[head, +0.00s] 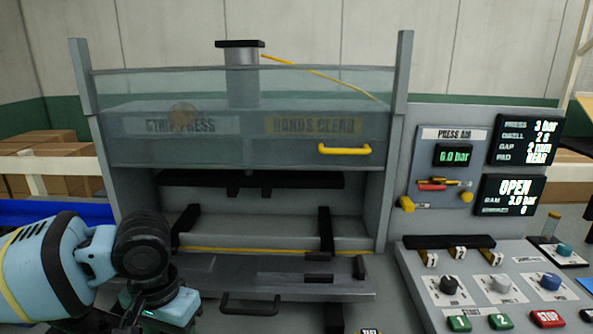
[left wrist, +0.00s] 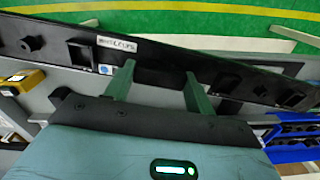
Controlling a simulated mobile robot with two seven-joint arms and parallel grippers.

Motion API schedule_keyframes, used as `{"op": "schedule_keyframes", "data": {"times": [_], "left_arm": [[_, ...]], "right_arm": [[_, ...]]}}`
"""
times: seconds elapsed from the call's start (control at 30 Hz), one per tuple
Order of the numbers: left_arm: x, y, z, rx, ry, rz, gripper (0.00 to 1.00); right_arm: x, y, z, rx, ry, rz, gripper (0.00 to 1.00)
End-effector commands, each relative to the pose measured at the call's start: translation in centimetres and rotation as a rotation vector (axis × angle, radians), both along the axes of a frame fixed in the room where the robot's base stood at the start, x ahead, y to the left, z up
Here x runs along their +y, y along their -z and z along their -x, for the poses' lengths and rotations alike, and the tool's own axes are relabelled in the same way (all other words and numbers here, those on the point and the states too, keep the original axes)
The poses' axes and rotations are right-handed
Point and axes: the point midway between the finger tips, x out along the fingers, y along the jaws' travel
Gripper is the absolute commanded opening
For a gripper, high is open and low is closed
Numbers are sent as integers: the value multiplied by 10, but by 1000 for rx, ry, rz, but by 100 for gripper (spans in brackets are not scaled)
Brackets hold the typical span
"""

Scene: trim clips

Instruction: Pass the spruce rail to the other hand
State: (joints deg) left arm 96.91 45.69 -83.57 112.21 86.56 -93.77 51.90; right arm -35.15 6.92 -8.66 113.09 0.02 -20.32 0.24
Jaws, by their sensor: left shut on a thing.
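The rail (left wrist: 228,82) is a long dark bar with square sockets, small clips and a white printed label; it crosses the left wrist view at a slant. My right gripper is in neither view.
The strip press (head: 240,145) stands ahead, with a clear guard and yellow handle (head: 344,149). A control panel (head: 500,290) with knobs and buttons is at right; its display (head: 510,195) reads OPEN. A blue rack (left wrist: 295,140) shows in the left wrist view.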

Motion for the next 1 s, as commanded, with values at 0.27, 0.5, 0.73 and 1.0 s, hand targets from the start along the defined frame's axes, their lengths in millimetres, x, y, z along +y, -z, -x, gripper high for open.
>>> {"op": "schedule_keyframes", "data": {"times": [0.27, 0.5, 0.73, 1.0], "left_arm": [[12, -1, 7, 2, -229, 7, 22], [13, 0, 8, 3, -254, 8, 22], [10, -1, 8, 3, -242, 8, 22], [-31, -14, 8, 4, -56, 8, 22]], "right_arm": [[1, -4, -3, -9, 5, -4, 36], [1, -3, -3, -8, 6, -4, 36], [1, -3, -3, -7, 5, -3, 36], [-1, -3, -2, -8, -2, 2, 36]]}}
